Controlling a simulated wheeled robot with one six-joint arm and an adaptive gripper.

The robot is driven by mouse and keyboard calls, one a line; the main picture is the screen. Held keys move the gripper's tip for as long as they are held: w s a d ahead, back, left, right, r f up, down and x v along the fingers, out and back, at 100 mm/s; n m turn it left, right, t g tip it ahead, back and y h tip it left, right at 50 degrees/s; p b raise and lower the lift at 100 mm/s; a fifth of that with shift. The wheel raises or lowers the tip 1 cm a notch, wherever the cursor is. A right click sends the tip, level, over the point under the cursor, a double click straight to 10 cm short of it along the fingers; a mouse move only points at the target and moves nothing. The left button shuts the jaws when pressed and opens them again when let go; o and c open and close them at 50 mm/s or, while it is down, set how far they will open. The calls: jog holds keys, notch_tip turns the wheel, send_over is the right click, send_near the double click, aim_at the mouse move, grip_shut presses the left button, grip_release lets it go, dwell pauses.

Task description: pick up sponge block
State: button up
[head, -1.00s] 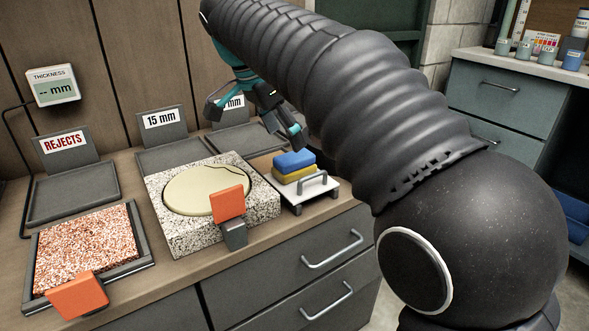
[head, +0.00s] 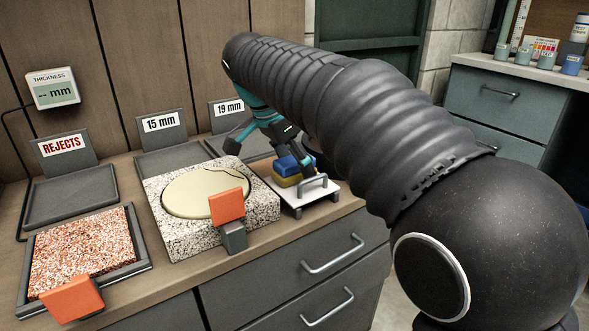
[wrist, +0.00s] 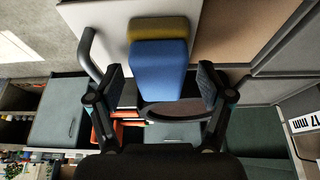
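The sponge block is a blue layer (head: 285,165) on a yellow layer (head: 287,181), on a small white stand (head: 318,194) with a grey handle. I cannot tell whether they are one piece or two. In the wrist view, the blue face (wrist: 160,68) fills the middle, with the yellow part (wrist: 157,28) beyond it. My gripper (head: 270,157) is open just above the sponge, and one finger partly covers it in the head view. In the wrist view my gripper (wrist: 162,82) has a finger on each side of the blue part, with visible gaps.
A speckled stone block (head: 180,238) with a round pale disc (head: 195,194) stands left of the stand.

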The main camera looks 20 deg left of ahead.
jog(key=c, duration=1)
jog(key=shift+r, duration=0.15)
notch_tip(320, 180, up, 4)
jog(key=shift+r+p, duration=0.2)
jog(key=shift+p, duration=0.3)
jog(key=d+r, duration=0.2)
jog(key=d, duration=0.2)
jog(key=d+r, duration=0.2)
jog(key=d, duration=0.1)
jog(key=d+r, duration=0.2)
jog(key=d, duration=0.2)
jog(key=shift+w+d+r, duration=0.15)
jog(key=shift+w+d, duration=0.15)
